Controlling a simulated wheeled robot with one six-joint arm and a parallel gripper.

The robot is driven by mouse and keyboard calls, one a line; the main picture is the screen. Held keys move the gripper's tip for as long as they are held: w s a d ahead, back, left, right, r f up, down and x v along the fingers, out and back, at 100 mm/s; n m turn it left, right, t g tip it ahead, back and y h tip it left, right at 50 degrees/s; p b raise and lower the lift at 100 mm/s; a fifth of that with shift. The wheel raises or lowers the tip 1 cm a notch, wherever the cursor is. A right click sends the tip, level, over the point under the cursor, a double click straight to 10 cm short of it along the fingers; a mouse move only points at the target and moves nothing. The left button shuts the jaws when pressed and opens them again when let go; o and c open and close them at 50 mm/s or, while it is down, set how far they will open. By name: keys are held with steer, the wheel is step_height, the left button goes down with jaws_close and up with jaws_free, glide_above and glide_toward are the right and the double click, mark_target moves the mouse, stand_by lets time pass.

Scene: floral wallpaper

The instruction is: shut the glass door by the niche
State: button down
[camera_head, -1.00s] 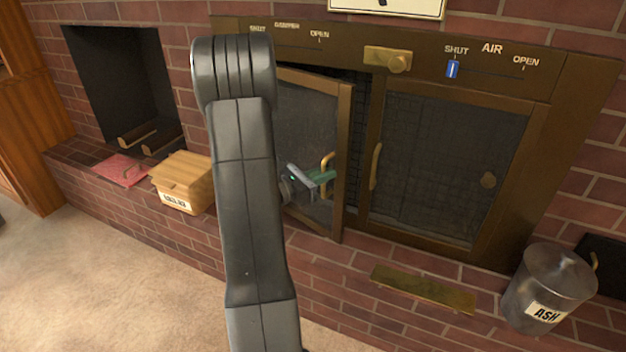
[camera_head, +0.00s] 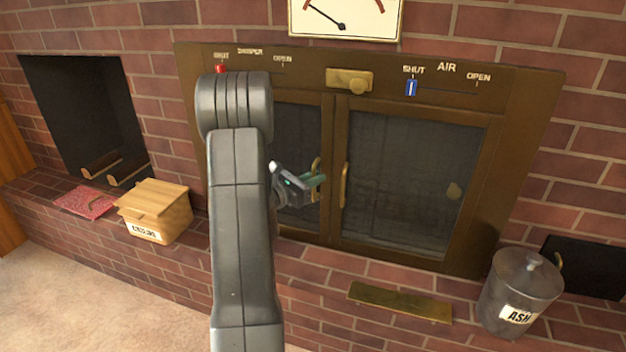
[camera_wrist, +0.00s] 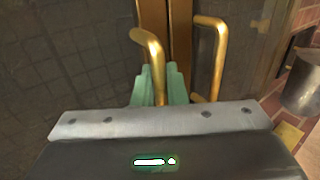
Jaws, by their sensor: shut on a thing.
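The left glass door (camera_head: 302,130), on the niche side, looks flush with the brass frame, its right edge meeting the right door. My arm hides its left part. My gripper (camera_head: 318,181) is shut on this door's brass handle (camera_head: 316,163). In the wrist view the green fingers of my gripper (camera_wrist: 159,85) close around the lower part of the curved handle (camera_wrist: 150,48). The brick niche (camera_head: 80,105) with logs is at the far left.
The right glass door (camera_head: 400,180) is shut, its handle (camera_head: 344,185) close beside my gripper. A wooden box (camera_head: 155,205) and red thing (camera_head: 85,202) lie on the ledge at left. A brass plate (camera_head: 400,302) and ash bin (camera_head: 520,285) stand at right.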

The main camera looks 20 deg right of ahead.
steer(key=c, duration=1.6)
jaws_free()
steer(key=shift+w+d, duration=0.15)
steer(key=shift+w, duration=0.05)
steer(key=p+v, duration=0.2)
steer(key=v, duration=1.2)
steer(key=shift+d+r+p, duration=0.1)
steer(key=shift+p, duration=0.25)
steer(key=shift+d, duration=0.1)
steer(key=b+x, duration=0.2)
steer(key=x, duration=1.1)
steer(key=shift+w+d+b, duration=0.1)
steer(key=shift+d+b, duration=0.1)
steer(key=shift+b, duration=0.2)
steer(key=shift+a, duration=0.2)
